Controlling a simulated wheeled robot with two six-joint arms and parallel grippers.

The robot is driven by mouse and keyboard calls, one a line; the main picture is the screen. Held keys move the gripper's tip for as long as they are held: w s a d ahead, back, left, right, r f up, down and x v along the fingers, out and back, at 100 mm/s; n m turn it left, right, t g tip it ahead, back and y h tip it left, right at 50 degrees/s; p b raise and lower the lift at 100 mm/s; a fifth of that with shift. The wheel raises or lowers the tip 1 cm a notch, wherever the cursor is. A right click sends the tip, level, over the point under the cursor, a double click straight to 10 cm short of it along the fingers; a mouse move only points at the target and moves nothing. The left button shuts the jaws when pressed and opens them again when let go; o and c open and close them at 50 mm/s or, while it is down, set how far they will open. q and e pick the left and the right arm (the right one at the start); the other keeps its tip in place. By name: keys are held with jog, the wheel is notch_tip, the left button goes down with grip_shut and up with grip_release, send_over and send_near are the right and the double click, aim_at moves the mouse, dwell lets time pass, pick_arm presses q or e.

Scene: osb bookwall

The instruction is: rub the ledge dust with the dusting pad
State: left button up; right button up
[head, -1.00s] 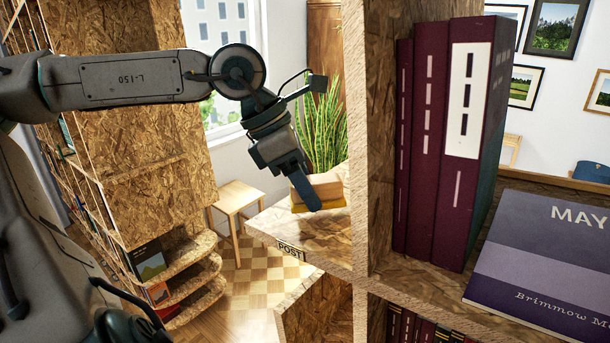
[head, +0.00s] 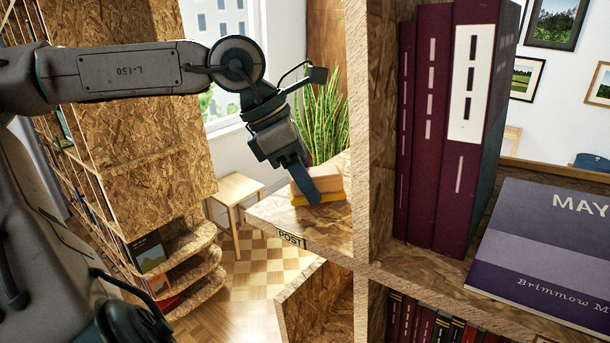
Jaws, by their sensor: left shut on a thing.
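The dusting pad (head: 331,185) has a wooden block on top and a yellow layer below. It rests on or just above the OSB ledge (head: 275,214) marked POST, left of the shelf upright. My left gripper (head: 312,192) reaches in from the left and is shut on the pad; its near finger covers part of the pad's front. I cannot make out the ledge dust from the ledge's mottled surface. My right gripper is not in view.
An OSB upright (head: 382,130) stands close right of the ledge. Beyond it are maroon books (head: 445,130) and a purple book (head: 545,255) lying flat. A small wooden stool (head: 235,188) stands on the floor at left. A plant (head: 318,120) stands behind the ledge.

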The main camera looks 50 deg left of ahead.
aim_at(342, 214)
pick_arm(q)
jog(key=shift+f+b, duration=0.45)
jog(key=shift+f, duration=0.2)
jog(key=shift+d, duration=0.1)
jog(key=shift+d+r+p, duration=0.3)
jog(key=shift+d+p, duration=0.05)
jog(key=shift+p, duration=0.4)
jog(key=shift+d+p, duration=0.35)
jog(key=shift+w+d+f, duration=0.1)
jog(key=shift+d, duration=0.25)
jog(key=shift+w+d, duration=0.1)
jog(key=shift+d, duration=0.75)
jog(key=shift+w+d, duration=0.1)
jog(key=shift+d, duration=0.7)
jog(key=shift+d+r, duration=0.2)
jog(key=shift+d, duration=0.5)
jog(key=shift+c, duration=0.3)
jog(key=shift+w+a, duration=0.15)
